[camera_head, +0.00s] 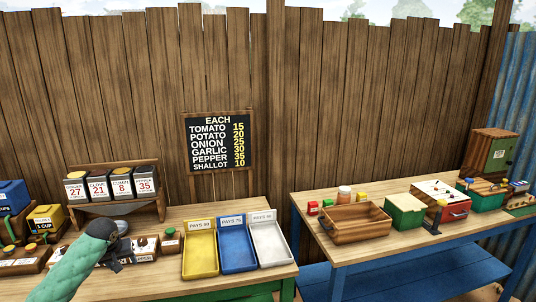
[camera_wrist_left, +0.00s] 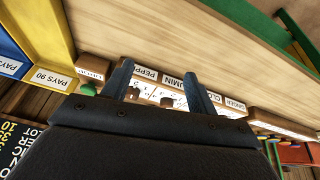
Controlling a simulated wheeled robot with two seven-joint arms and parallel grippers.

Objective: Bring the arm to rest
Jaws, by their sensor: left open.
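My left arm (camera_head: 88,260), in a green sleeve, comes in from the lower left over the left table. Its dark left gripper (camera_head: 117,258) is above a low wooden rack of labelled spices; parts of the rack are hidden behind it. In the left wrist view the two fingers of the left gripper (camera_wrist_left: 160,85) stand apart with nothing seen between them. Past them lies the rack's label strip (camera_wrist_left: 172,80), with words such as cumin and pepper partly readable. My right gripper is in neither view.
Yellow (camera_head: 200,262), blue (camera_head: 238,254) and white (camera_head: 270,250) trays stand right of the gripper. A shelf of spice boxes (camera_head: 110,187) stands behind it. A price board (camera_head: 218,143) stands at the back. The right table holds a wooden crate (camera_head: 353,234) and boxes.

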